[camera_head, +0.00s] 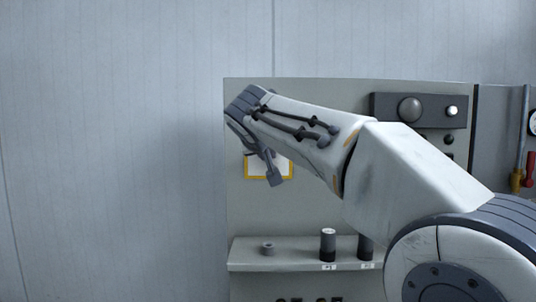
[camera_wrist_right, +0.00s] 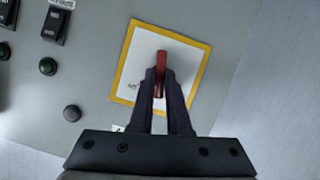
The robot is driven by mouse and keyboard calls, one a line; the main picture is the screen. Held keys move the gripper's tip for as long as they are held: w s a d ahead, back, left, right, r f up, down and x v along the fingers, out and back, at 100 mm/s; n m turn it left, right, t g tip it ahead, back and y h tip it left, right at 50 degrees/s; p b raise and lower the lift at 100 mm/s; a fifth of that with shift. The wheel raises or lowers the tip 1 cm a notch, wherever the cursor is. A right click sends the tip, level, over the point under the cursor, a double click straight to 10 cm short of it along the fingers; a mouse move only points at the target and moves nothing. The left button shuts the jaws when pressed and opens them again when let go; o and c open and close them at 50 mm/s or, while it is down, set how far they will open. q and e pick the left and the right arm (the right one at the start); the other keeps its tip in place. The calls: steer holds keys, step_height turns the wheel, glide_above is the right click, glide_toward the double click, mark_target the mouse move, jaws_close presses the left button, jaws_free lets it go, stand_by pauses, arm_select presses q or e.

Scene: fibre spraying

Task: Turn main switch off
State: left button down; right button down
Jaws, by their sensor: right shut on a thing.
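The main switch shows in the right wrist view as a red handle (camera_wrist_right: 161,66) on a white plate with a yellow border (camera_wrist_right: 203,70). My right gripper (camera_wrist_right: 161,80) is shut on the red handle, one dark finger on each side. The handle runs nearly upright in this view. In the head view my right gripper (camera_head: 270,178) is in front of the yellow-edged plate (camera_head: 288,168); the handle is hidden there. My left gripper is not in view.
The grey cabinet panel carries a dark box with a round knob (camera_head: 410,110) and a lit button (camera_head: 452,111). Below is a shelf (camera_head: 295,266) with a ring and dark cylinders. The wall at left is clear.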

steer(key=n+h, duration=0.2)
steer(key=n, duration=0.2)
steer(key=shift+a+f+t+h+b, duration=0.2)
steer(key=shift+a+t+h+b, duration=0.1)
steer(key=shift+h+b, duration=0.1)
steer(key=shift+n, duration=0.3)
steer(key=c, duration=0.9)
jaws_free()
steer(key=b+v, duration=0.2)
steer(key=v, duration=0.8)
steer(key=shift+s+a, duration=0.15)
steer(key=shift+s, duration=0.1)
